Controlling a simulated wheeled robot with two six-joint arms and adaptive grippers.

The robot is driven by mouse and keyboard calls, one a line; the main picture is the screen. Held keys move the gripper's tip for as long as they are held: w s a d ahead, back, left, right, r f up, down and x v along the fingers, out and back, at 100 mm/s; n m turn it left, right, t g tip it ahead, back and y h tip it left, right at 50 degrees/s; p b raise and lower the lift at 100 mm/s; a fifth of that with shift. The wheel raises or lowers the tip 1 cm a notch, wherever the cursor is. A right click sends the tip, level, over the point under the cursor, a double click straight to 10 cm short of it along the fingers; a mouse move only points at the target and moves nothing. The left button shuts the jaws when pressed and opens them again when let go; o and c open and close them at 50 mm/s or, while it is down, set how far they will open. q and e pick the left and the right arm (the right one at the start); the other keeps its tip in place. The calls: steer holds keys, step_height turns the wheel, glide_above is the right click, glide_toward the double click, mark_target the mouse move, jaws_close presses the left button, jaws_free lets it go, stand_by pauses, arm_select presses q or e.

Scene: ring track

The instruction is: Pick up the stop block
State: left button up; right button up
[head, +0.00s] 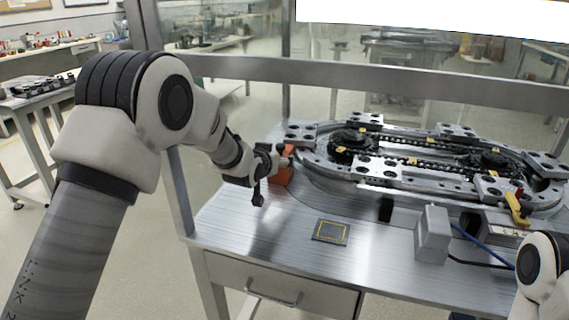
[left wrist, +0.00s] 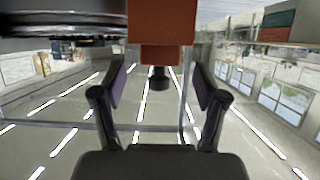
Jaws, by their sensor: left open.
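The stop block, which I take to be the orange block (head: 283,174), stands at the left end of the ring track on the table. My right gripper is out of view.
The metal ring track (head: 330,172) with chain and plates fills the back of the table. A dark square pad with a yellow outline (head: 331,232) lies near the front edge. A grey box (head: 432,235) with cables stands right of it. The front left tabletop is clear.

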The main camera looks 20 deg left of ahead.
arm_select(q)
steer(key=x, duration=0.5)
steer(key=shift+w+f, duration=0.1)
steer(key=shift+w, duration=0.15)
steer(key=shift+s, duration=0.2)
steer(key=shift+c, duration=1.3)
jaws_close()
steer(key=shift+r, duration=0.25)
